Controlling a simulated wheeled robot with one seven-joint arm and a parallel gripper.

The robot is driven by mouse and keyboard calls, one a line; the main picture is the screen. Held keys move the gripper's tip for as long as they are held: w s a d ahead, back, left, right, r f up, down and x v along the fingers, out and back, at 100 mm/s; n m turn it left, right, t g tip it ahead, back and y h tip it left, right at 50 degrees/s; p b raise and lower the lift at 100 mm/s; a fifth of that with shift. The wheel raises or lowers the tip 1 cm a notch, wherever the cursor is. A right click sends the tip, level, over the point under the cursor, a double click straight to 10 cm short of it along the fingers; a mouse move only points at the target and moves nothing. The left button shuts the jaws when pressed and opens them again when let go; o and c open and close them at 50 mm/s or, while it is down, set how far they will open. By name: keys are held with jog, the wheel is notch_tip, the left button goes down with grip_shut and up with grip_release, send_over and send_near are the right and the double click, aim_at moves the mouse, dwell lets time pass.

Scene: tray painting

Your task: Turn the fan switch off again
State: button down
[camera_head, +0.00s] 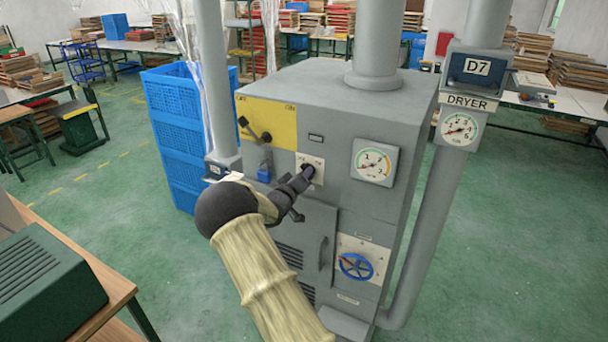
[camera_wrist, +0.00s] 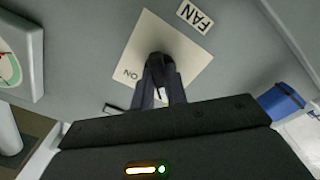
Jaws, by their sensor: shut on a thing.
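The fan switch has a cream plate (camera_wrist: 188,52) on the front of the grey dryer cabinet, with a "FAN" label (camera_wrist: 196,17) beside it and "ON" printed on the plate in the wrist view. The dark switch knob (camera_wrist: 158,62) stands at the plate's middle. My gripper (camera_wrist: 160,82) is at the plate with its fingers shut on the knob. In the head view the plate (camera_head: 318,161) is partly behind my gripper (camera_head: 306,174). The fingers hide part of the knob, so I cannot tell its exact setting.
Blue crates (camera_head: 178,130) stand to the left. A table edge (camera_head: 98,270) is near at left.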

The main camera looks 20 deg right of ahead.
dwell(0.4)
jog(key=c, duration=1.4)
grip_release()
jog(key=shift+s+a, duration=0.1)
jog(key=b+v, duration=0.6)
jog(key=v, duration=1.1)
jog(key=shift+b, duration=0.3)
jog(key=shift+s+a, duration=0.1)
